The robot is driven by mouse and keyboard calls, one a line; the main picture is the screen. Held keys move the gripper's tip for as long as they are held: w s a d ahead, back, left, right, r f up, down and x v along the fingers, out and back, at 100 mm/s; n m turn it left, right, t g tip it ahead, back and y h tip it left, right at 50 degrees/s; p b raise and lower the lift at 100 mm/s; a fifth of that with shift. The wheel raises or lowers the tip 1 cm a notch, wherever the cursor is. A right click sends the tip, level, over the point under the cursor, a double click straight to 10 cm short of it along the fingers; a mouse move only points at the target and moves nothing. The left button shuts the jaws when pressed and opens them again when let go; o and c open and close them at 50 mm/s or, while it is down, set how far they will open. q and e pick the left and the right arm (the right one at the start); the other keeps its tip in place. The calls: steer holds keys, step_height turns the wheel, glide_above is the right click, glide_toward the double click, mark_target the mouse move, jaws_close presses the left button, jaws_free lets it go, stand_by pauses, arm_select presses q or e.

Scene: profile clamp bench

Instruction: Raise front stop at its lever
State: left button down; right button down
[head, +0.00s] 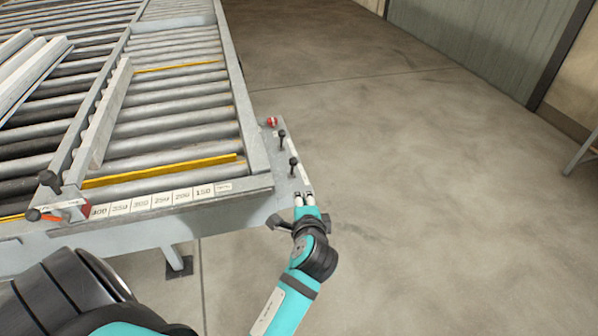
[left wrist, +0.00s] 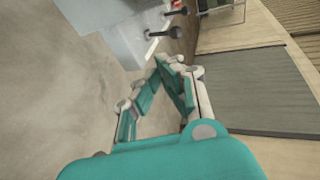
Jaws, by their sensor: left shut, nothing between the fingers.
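Two small black-knobbed levers stand on the bench's right corner plate, a nearer lever (head: 293,161) and a farther lever (head: 282,134). Both also show in the left wrist view, the nearer lever (left wrist: 182,33) and the farther lever (left wrist: 180,11). A yellow strip, likely the front stop (head: 160,171), lies across the rollers at the near end. My left gripper (head: 304,195) is shut and empty at the plate's near edge, just short of the nearer lever. Its fingers (left wrist: 165,62) meet in the wrist view. My right gripper does not show.
A second yellow strip (head: 180,67) lies farther back on the rollers. A red knob (head: 272,121) sits beyond the levers. A numbered scale (head: 160,201) runs along the near rail.

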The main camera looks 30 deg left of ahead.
arm_select(q)
steer(key=p, duration=0.3)
glide_toward(293, 169)
steer(key=w+a, duration=0.1)
steer(key=w, duration=0.3)
steer(key=shift+w+a+f, duration=0.15)
steer(key=shift+a+f, duration=0.05)
steer(key=shift+a, duration=0.15)
